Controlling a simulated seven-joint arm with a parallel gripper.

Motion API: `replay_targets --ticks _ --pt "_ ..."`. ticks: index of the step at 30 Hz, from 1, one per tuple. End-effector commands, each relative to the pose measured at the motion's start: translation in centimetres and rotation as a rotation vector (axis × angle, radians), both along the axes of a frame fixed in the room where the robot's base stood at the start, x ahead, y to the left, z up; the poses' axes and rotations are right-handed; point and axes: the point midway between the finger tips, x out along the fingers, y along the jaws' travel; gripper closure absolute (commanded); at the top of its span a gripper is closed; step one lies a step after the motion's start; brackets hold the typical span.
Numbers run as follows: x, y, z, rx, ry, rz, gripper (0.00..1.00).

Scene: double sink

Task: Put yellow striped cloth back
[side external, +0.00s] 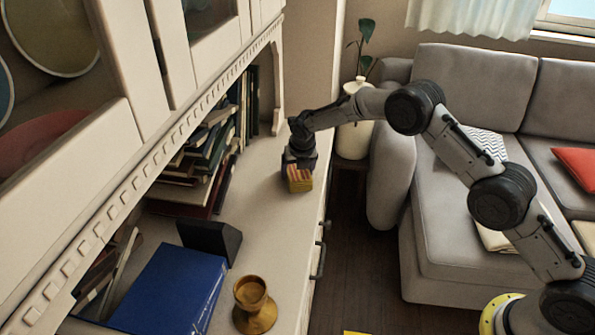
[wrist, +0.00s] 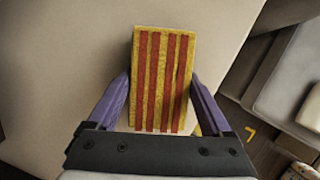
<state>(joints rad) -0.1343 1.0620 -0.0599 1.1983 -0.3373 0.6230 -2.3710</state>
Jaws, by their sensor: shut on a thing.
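The yellow and red striped cloth (side external: 300,182) looks like a small folded block over the pale cabinet top (side external: 262,222), toward its far end. In the wrist view the cloth (wrist: 162,75) lies between the two purple fingers of my gripper (wrist: 161,85), its stripes running away from the palm. My gripper (side external: 299,166) points down in the side external view and is shut on the cloth's sides. I cannot tell whether the cloth touches the surface or hangs just above it.
Left of my gripper are stacked books (side external: 192,168) under the upper cabinet. A black wedge-shaped object (side external: 212,238), a blue book (side external: 170,290) and a brass goblet (side external: 252,300) stand nearer the camera. The cabinet top around the cloth is clear. A grey sofa (side external: 470,225) is at right.

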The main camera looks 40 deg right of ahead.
Motion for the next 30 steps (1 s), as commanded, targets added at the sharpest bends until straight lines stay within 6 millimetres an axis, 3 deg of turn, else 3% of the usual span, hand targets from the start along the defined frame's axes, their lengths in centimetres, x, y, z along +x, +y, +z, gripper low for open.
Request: replay_targets --ticks 8,9,11,20,26,30 --pt "0.0 0.0 -0.3 0.000 0.000 0.000 0.68" --pt "0.0 0.0 -0.3 0.000 0.000 0.000 0.09" --pt "0.0 0.0 -0.3 0.000 0.000 0.000 0.00" --pt "0.0 0.0 0.0 0.000 0.000 0.000 0.00" --pt "-0.9 0.4 2.6 0.000 -0.001 0.000 0.00" --pt "-2.0 0.9 5.4 0.001 -0.003 0.001 0.00"
